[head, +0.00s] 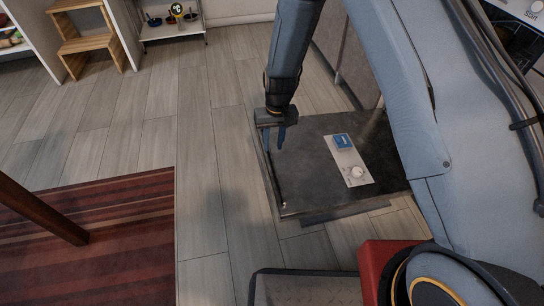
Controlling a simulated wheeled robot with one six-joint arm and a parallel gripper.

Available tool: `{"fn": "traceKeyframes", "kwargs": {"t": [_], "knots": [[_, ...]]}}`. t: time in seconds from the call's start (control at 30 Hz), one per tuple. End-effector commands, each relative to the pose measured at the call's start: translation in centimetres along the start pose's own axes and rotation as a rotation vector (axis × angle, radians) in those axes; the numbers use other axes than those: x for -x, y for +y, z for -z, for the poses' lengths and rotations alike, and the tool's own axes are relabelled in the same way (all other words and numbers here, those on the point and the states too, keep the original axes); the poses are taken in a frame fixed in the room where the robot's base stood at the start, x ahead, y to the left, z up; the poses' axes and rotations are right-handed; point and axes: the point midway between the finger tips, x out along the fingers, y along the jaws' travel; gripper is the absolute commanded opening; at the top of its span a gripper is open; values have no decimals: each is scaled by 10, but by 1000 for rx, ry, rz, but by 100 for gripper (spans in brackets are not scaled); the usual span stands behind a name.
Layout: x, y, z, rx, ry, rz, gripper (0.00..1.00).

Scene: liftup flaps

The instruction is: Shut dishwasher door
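The dishwasher door (312,185) is folded down and lies open, low over the floor, with its dark inner face up. A light panel (348,165) on it carries a blue piece (342,141) and a round knob (357,172). My gripper (274,145) points down over the left part of the door, near its left edge. Its two bluish fingers are apart with nothing visible between them. I cannot tell whether a fingertip touches the door. My arm hides the right side of the door and most of the dishwasher.
Cabinet fronts (345,55) stand behind the door. A striped red rug (110,235) with a dark wooden leg (40,208) is at lower left. A wooden step stool (85,38) and a small rack (170,28) stand at the back. The floor left of the door is clear.

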Motion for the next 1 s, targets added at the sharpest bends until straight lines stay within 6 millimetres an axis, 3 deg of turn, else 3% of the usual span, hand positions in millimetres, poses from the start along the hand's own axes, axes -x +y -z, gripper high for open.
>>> {"fn": "traceKeyframes", "kwargs": {"t": [0.4, 0.73, 0.9, 1.0], "knots": [[-61, 0, 0, 0, -1, 0, 28], [-66, 0, -1, 0, 0, 0, 28], [-66, 0, -1, 0, 0, 0, 0], [-66, 0, -1, 0, 0, 0, 0]]}}
